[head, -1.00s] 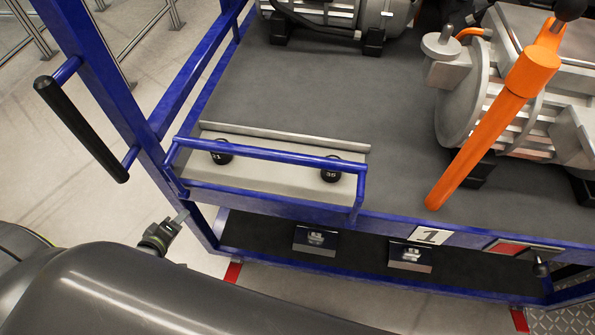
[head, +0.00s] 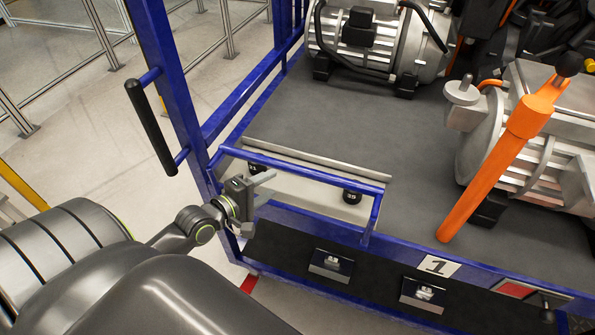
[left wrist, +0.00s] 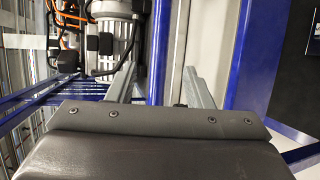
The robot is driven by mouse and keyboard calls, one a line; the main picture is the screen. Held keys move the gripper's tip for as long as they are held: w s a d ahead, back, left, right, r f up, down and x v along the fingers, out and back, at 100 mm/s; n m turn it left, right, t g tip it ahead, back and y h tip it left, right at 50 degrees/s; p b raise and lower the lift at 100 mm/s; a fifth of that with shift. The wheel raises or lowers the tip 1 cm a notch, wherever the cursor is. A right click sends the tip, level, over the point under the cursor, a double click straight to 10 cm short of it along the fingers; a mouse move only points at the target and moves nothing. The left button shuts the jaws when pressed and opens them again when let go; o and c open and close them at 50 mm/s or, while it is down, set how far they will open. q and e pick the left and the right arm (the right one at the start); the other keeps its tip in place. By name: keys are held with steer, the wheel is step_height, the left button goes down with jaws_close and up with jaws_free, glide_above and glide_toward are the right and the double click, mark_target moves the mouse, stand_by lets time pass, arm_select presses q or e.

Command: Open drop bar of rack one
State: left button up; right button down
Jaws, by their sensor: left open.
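Rack one is a blue-framed rack with a dark grey shelf and a white "1" plate (head: 438,264) on its front edge. My right gripper is not in view.
A black handle (head: 150,127) sticks out from the rack's left post (head: 165,85). An orange lever (head: 495,165) stands by a motor (head: 520,150) at right; another motor (head: 385,45) sits behind.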

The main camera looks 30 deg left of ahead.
mark_target(293, 172)
arm_select(q)
steer(key=x, duration=1.1)
steer(key=shift+b, duration=0.4)
jaws_close()
